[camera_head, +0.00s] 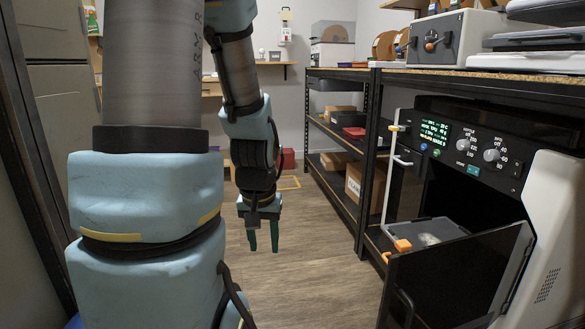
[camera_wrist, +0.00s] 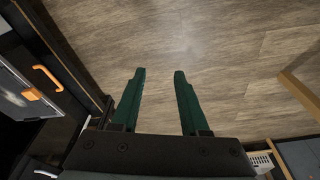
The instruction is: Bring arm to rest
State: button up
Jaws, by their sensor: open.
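My arm hangs in the left half of the head view, its light blue links bent with the end pointing down. My gripper (camera_head: 263,248) is in the air above the wooden floor, left of the shelf and the machine. Its green fingers point down. In the wrist view, the two fingers of my gripper (camera_wrist: 160,72) are apart with only bare floor (camera_wrist: 225,60) between and beyond them. It is open and empty, touching nothing.
A dark machine (camera_head: 475,135) at right has its black door (camera_head: 455,285) open and a grey tray (camera_head: 428,232) with orange grips. Black shelving (camera_head: 366,150) holds boxes. A grey cabinet (camera_head: 60,110) stands at left. The aisle floor (camera_head: 310,285) is clear.

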jog(key=s+r+p, duration=0.3)
jog(key=r+p, duration=3)
jog(key=r, duration=0.3)
jog(key=shift+a+g, duration=0.25)
jog(key=shift+g, duration=0.05)
